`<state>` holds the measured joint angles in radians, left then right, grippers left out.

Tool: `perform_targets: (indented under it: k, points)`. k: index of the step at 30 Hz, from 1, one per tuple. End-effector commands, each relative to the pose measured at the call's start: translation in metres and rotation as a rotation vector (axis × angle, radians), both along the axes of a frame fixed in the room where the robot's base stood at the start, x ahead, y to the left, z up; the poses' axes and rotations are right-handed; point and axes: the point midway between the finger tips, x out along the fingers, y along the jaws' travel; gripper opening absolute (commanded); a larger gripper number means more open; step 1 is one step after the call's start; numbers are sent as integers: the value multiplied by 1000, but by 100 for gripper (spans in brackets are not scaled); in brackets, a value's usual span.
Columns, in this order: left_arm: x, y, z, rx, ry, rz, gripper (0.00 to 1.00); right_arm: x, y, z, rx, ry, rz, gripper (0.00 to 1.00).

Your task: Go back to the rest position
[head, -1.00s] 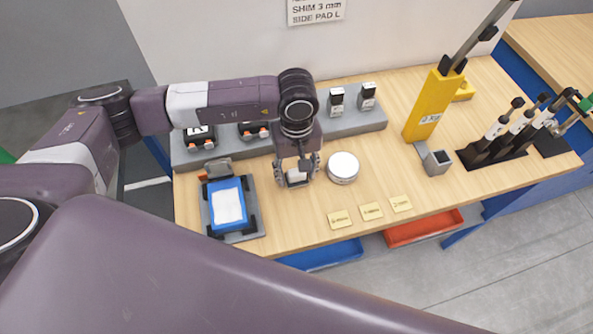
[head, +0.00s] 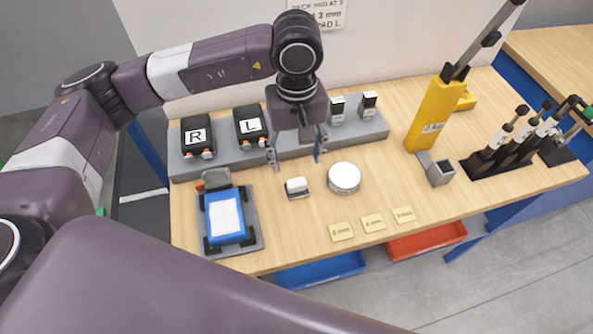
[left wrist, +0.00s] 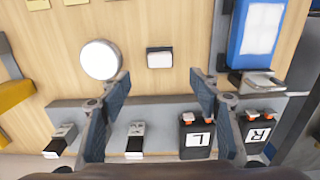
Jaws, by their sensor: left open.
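My left gripper (head: 297,158) is open and empty, raised above the workbench (head: 290,225). In the left wrist view its two fingers (left wrist: 160,85) stand wide apart with nothing between their tips. A small white-topped block (head: 297,186) lies on the bench below and in front of the gripper, apart from it; it also shows in the left wrist view (left wrist: 159,58). A round white disc (head: 344,177) sits to the block's right. My right gripper is not in view; a large purple arm link of mine crosses the bottom of the head view.
A grey rack (head: 375,132) along the back holds black units marked R (head: 198,137) and L (head: 251,127). A blue-framed piece (head: 226,216) sits in a fixture at left. A yellow tool (head: 430,115) and black-handled tools (head: 500,148) stand at right. Several labelled tags lie in front.

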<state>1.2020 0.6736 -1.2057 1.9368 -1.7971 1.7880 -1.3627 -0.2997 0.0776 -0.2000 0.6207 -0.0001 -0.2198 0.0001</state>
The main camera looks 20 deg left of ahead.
Motion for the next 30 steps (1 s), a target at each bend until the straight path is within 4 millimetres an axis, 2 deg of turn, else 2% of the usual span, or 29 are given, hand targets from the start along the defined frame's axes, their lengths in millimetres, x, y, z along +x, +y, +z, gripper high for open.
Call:
perform_targets:
  k: [6, 22, 25, 30]
  points:
    - [0, 0, 15, 0, -1, -1, 57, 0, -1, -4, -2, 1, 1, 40]
    - [0, 0, 17, 0, 0, 0, 57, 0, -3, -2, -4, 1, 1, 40]
    - [0, 0, 29, 0, -1, 0, 57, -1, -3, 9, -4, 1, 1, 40]
    - [0, 0, 61, 0, 0, 0, 57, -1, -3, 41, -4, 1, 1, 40]
